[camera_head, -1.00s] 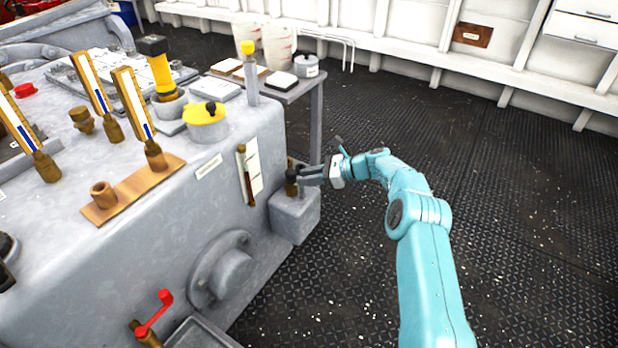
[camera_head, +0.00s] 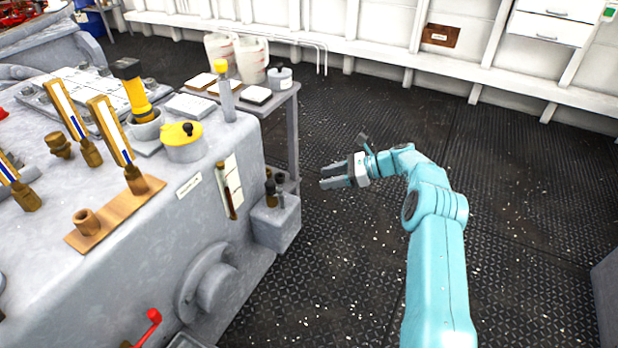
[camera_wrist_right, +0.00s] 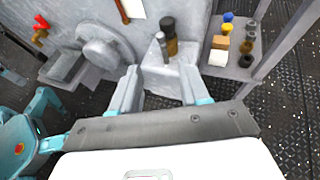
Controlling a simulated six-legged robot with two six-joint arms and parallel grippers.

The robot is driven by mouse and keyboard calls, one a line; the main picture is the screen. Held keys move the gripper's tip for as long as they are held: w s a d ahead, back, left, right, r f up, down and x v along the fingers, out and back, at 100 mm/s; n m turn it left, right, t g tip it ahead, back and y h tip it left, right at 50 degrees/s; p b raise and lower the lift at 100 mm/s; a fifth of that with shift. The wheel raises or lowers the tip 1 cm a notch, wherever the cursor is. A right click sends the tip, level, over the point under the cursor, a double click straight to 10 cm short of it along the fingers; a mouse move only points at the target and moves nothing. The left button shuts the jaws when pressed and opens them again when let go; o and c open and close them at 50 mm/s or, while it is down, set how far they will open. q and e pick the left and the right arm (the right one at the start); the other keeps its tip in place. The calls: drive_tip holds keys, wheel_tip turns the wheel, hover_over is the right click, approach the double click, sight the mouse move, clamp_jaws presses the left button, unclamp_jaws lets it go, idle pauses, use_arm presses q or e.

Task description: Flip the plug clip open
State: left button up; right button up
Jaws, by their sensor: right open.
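A brass plug with a black cap (camera_head: 270,190) stands on a grey block (camera_head: 277,228) against the machine's side. A short grey piece with a dark top (camera_head: 281,188) stands beside it. In the right wrist view the plug (camera_wrist_right: 170,38) and the grey piece (camera_wrist_right: 160,48) stand upright beyond the fingers. I cannot tell which part is the clip or whether it is open. My right gripper (camera_head: 323,177) is open and empty, to the right of the block and apart from it. The wrist view shows its two spread fingers (camera_wrist_right: 158,88). My left gripper is not in view.
The grey machine (camera_head: 140,270) fills the left, with a red-handled valve (camera_head: 148,325) low on its side. A side table (camera_head: 285,95) with jugs and a pot stands behind the block. The dark floor (camera_head: 530,200) on the right is clear.

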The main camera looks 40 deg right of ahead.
drive_tip(key=v, duration=0.2)
drive_tip(key=shift+s+d+r, duration=0.15)
drive_tip(key=shift+s+d, duration=0.1)
drive_tip(key=shift+d, duration=0.05)
drive_tip(key=shift+a, duration=0.1)
